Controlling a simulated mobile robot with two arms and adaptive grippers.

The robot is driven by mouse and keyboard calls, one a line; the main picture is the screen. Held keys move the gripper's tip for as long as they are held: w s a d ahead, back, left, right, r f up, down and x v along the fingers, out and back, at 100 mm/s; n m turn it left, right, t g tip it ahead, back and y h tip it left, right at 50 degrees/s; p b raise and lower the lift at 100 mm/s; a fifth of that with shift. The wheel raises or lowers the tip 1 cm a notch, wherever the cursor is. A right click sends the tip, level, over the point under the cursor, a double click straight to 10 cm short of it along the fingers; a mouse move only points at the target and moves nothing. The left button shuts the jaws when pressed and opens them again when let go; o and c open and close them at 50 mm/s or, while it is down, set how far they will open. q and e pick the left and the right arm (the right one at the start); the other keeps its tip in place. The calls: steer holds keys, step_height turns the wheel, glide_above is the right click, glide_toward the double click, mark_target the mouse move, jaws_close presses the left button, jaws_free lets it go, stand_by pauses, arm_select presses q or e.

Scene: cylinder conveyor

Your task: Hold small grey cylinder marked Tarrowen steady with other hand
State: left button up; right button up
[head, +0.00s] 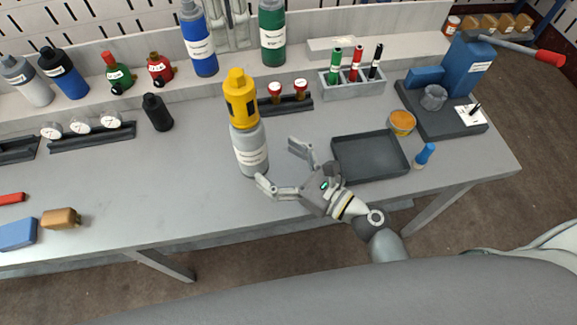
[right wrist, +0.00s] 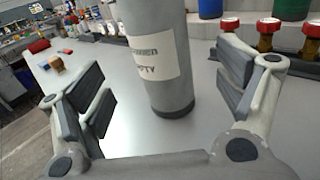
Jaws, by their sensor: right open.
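The small grey cylinder (head: 249,152) stands upright on the bench, with a yellow cap-like piece (head: 240,98) on its top. Its white label faces my right gripper (head: 280,163); in the right wrist view the cylinder (right wrist: 155,60) shows a partly readable label ending in "WEN" and "PTY". The right gripper is open, low over the bench to the right of the cylinder. Its fingers point at the cylinder, which stands just beyond the fingertips, apart from them. The yellow piece is out of the right wrist view. My left gripper is not in view.
A dark tray (head: 371,156) lies right of my right gripper, with an orange-lidded tin (head: 401,122) and a blue-handled tool (head: 424,155) beyond it. A black bottle (head: 157,112) stands left of the cylinder. The bench between it and the wooden block (head: 61,219) is clear.

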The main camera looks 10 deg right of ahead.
mark_target(250, 145)
steer(key=x, duration=0.8)
